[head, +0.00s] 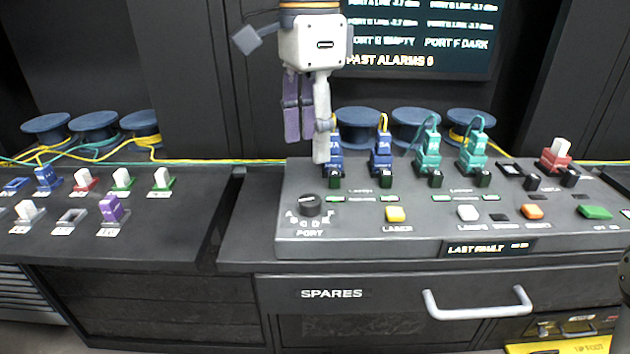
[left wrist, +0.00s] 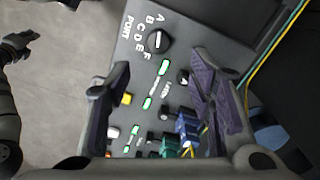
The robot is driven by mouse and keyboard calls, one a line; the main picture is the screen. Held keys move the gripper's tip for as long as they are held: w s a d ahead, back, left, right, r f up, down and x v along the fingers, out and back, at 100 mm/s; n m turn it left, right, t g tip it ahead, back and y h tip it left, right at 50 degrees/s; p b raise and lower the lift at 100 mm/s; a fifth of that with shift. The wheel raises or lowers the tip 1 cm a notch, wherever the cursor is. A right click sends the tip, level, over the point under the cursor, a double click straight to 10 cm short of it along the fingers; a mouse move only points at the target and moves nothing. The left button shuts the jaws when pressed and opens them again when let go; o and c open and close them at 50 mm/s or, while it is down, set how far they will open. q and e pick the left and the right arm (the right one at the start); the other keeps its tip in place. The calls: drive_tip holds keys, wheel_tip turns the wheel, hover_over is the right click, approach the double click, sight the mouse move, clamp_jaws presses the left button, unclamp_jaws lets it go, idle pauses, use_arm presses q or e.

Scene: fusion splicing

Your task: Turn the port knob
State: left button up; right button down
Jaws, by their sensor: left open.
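The port knob (head: 310,205) is a round black knob at the front left of the sloped console, with letters around it and the word PORT below. It also shows in the left wrist view (left wrist: 158,40), with a white mark on its face and letters A to F beside it. My left gripper (head: 308,142) hangs above and behind the knob, pointing down, apart from it. In the left wrist view its fingers (left wrist: 160,80) are spread with nothing between them, and the knob lies beyond the fingertips.
Blue and teal connectors (head: 381,150) with cables stand behind the knob, close to my left gripper. A yellow button (head: 395,214) lies right of the knob. A left bench (head: 150,225) carries several coloured connectors. A SPARES drawer (head: 380,305) with a handle is below. A screen (head: 425,35) hangs behind.

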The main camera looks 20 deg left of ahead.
sight(310, 200)
use_arm(q)
drive_tip(key=f, duration=0.9)
drive_tip(key=shift+s+f, duration=0.15)
drive_tip(key=shift+s, duration=0.1)
drive_tip(key=shift+c, duration=0.6)
clamp_jaws()
